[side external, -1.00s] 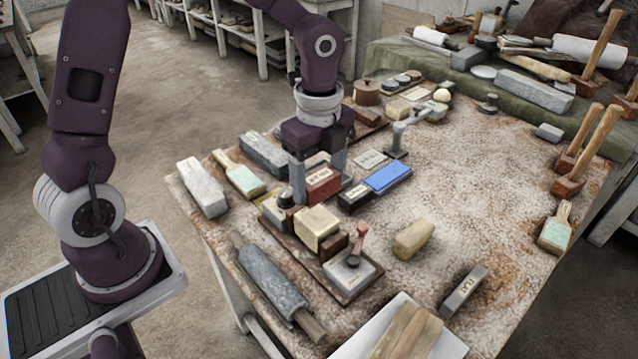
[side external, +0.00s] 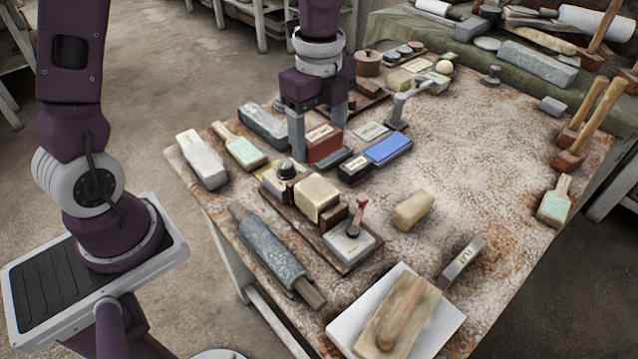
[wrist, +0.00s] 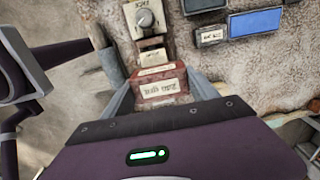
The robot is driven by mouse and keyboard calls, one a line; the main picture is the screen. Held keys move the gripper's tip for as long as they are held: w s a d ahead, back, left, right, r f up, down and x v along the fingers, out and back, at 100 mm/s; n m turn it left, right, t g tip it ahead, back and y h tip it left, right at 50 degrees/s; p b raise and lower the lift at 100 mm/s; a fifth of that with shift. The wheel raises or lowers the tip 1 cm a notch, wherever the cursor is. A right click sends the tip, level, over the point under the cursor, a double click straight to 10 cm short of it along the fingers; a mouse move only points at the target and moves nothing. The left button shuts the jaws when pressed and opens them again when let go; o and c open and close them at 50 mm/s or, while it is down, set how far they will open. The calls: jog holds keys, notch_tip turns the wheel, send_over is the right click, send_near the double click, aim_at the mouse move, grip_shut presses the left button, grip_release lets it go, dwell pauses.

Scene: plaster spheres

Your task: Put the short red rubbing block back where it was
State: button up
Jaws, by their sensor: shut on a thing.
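The short red rubbing block (side external: 324,148) has a pale label on top and sits between the two fingers of my gripper (side external: 319,137). My gripper is shut on its sides. In the wrist view the red block (wrist: 160,88) fills the gap between the fingers, its label facing the camera.
A blue block (side external: 388,149) lies right of the black one. A wooden tray (side external: 345,268) in front holds a knobbed block, a cream block (side external: 317,197) and a red-handled tool. A grey stone (side external: 263,127) lies left of my gripper.

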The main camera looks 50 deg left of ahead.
send_over(379, 194)
notch_tip(379, 194, down, 6)
notch_tip(379, 194, down, 10)
jog(key=shift+f, duration=0.2)
jog(key=shift+f, duration=0.15)
jog(key=o, duration=1.8)
notch_tip(379, 194, up, 12)
jog(key=shift+r, duration=0.25)
